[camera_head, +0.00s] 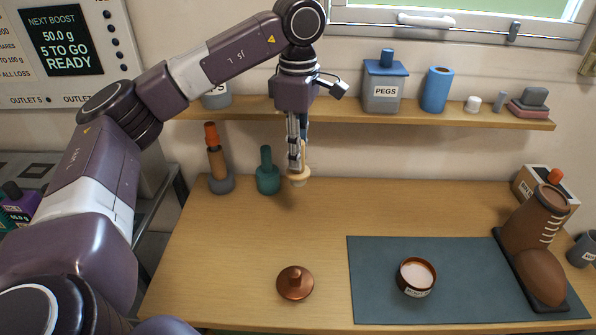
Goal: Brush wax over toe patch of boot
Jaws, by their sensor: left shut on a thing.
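My left gripper (297,158) points down over the back of the bench and is shut on a tan brush (299,177). The brush hangs upright with its pale end down, seemingly just above the bench; the exact gap is unclear. A brown lace-up boot (537,262) stands at the right on a dark base, its toe toward the front. An open copper-coloured tin (403,282) of pale wax (417,272) sits on the grey-blue mat (372,262), left of the boot. A copper lid with a knob (295,285) lies on bare wood. My right gripper is out of view.
An orange-topped brown tool (215,160) and a teal holder (267,178) stand left of the gripper. A shelf (340,112) behind carries a PEGS jar (382,92) and a blue roll (436,90). A box (530,183) and grey mug (583,250) flank the boot. The bench middle is clear.

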